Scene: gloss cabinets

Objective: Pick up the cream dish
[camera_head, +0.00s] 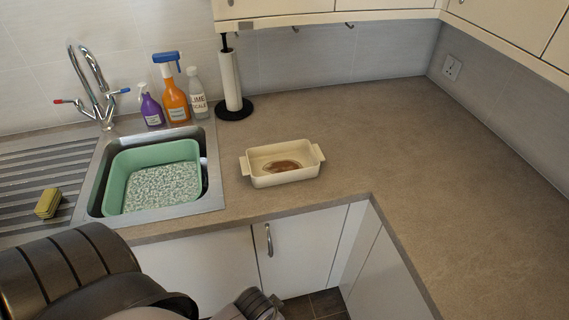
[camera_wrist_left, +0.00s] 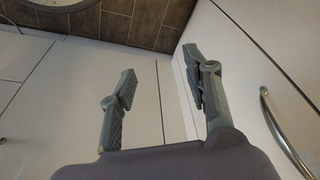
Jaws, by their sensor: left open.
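The cream dish (camera_head: 283,180) is a rectangular baking dish with a handle at each end and a brown stain inside. It stands upright on the worktop to the right of the sink in the head view. My left arm comes in at the lower left. A grey part of my left gripper (camera_head: 254,304) shows at the bottom edge, in front of the cabinets and below the worktop, apart from the dish. In the left wrist view my left gripper (camera_wrist_left: 164,92) is open and empty, with white cabinet fronts behind it. The dish is not in that view. My right gripper is not in view.
Left of the dish is the sink with a green basin (camera_head: 112,190). A paper towel holder (camera_head: 231,80) and spray bottles (camera_head: 174,95) stand behind. A sponge (camera_head: 47,203) lies on the drainer. The worktop (camera_head: 440,170) to the right is clear. Cabinet handles (camera_head: 269,240) protrude below.

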